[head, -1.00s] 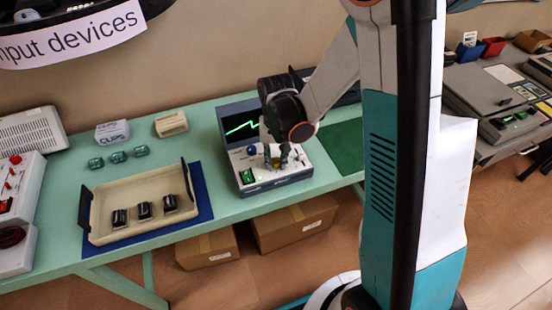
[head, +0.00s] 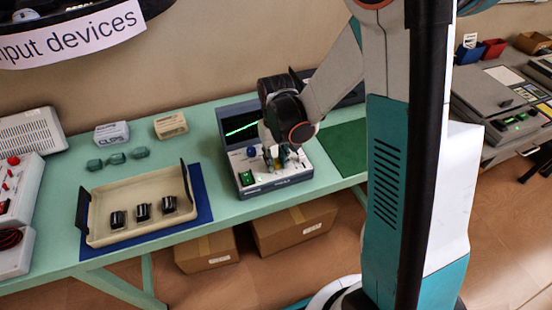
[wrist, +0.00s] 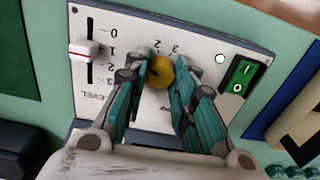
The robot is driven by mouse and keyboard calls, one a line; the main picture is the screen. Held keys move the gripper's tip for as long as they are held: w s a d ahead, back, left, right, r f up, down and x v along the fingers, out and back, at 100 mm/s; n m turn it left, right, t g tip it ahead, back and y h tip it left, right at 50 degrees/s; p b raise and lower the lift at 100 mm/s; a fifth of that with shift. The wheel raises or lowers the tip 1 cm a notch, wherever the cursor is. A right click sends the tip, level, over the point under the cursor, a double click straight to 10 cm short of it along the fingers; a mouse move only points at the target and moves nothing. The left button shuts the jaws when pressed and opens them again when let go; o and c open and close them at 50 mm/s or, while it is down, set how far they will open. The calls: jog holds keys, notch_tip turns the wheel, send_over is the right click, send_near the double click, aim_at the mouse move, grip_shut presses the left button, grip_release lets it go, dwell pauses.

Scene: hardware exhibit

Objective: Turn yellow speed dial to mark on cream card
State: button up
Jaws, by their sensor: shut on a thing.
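The yellow speed dial (wrist: 160,72) sits on the white control panel of the device (head: 262,177), between numbers of a printed scale; 2 and 3 are readable beside it. A small dark mark shows on the dial's face. My gripper (wrist: 160,80) is shut on the dial, with one teal finger on each side. In the head view my gripper (head: 283,158) reaches down onto the panel and mostly hides the dial. The fingers cover part of the scale. I cannot make out a cream card or its mark in either view.
The device's screen (head: 240,126) shows a green line. A cream tray (head: 110,235) with black knobs stands to the left on the table.

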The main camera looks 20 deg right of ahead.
aim_at(276, 162)
jog(key=o, duration=1.1)
jog(key=shift+r, duration=0.15)
notch_tip(276, 162, up, 12)
jog(key=shift+f, duration=0.15)
jog(key=s+r+t, duration=0.2)
jog(key=s+r, duration=0.1)
jog(key=s, duration=0.2)
jog(key=s+r+t, duration=0.2)
jog(key=s+r, duration=0.1)
jog(key=s, duration=0.2)
jog(key=s+r+t, duration=0.3)
jog(key=s, duration=0.2)
jog(key=shift+r, duration=0.15)
